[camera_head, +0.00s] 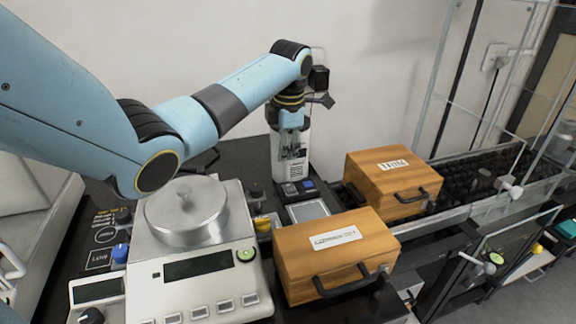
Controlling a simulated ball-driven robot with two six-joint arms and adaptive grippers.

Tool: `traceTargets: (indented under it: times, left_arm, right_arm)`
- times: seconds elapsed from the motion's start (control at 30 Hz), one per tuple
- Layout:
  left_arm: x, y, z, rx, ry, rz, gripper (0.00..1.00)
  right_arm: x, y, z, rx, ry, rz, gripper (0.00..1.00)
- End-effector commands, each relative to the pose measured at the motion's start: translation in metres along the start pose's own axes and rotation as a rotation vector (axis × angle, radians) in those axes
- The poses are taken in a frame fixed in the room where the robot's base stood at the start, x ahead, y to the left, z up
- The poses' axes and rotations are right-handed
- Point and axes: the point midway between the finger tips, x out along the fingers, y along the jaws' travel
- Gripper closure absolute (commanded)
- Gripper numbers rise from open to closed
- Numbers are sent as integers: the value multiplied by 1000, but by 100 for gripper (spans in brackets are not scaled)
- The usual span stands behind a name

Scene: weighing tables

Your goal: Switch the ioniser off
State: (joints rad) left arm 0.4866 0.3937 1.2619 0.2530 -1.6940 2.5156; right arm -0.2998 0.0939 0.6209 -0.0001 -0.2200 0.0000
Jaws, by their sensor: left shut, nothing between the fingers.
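A white upright unit (278,160), which looks like the ioniser, stands at the back of the dark table against the wall. At its base are a dark grey button (290,189) and a blue button (309,184). Whether the unit is on or off cannot be told. My left arm reaches in from the left, and my left gripper (293,154) points down in front of the unit's face, above the two buttons. Its fingers are shut and empty, and they hide part of the unit. I cannot tell whether they touch it. My right gripper is not in view.
A balance with a round lidded pan (187,212) stands at front left. Two wooden boxes with handles, one nearer (335,247) and one farther (388,178), stand to the right. A small flat-topped device (308,211) lies between the balance and the boxes.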

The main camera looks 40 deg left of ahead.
Motion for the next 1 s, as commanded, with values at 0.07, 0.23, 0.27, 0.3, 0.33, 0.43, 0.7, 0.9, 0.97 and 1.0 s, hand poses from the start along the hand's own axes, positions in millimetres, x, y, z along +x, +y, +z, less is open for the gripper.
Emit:
traceTargets:
  times: [0.07,0.23,0.27,0.3,0.33,0.43,0.7,0.9,0.97,1.0]
  left_arm:
    - [-16,4,0,-1,-2,3,100]
    - [-38,8,1,-1,-2,1,100]
    - [-40,8,0,0,-1,1,100]
    - [-43,8,0,0,-2,1,100]
    - [-44,8,0,0,-1,1,100]
    - [-46,9,0,0,0,0,100]
    - [-46,9,0,0,0,0,100]
    - [-46,9,0,0,-1,0,100]
    - [-46,8,0,0,-1,0,100]
    - [-46,8,0,0,-1,0,100]
  right_arm:
    - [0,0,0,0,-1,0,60]
    - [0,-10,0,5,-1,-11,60]
    - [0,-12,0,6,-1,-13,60]
    - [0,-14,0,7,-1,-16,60]
    - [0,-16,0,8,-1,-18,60]
    - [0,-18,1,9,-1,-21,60]
    - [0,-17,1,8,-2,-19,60]
    - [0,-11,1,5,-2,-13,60]
    - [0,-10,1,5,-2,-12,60]
    - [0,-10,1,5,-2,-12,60]
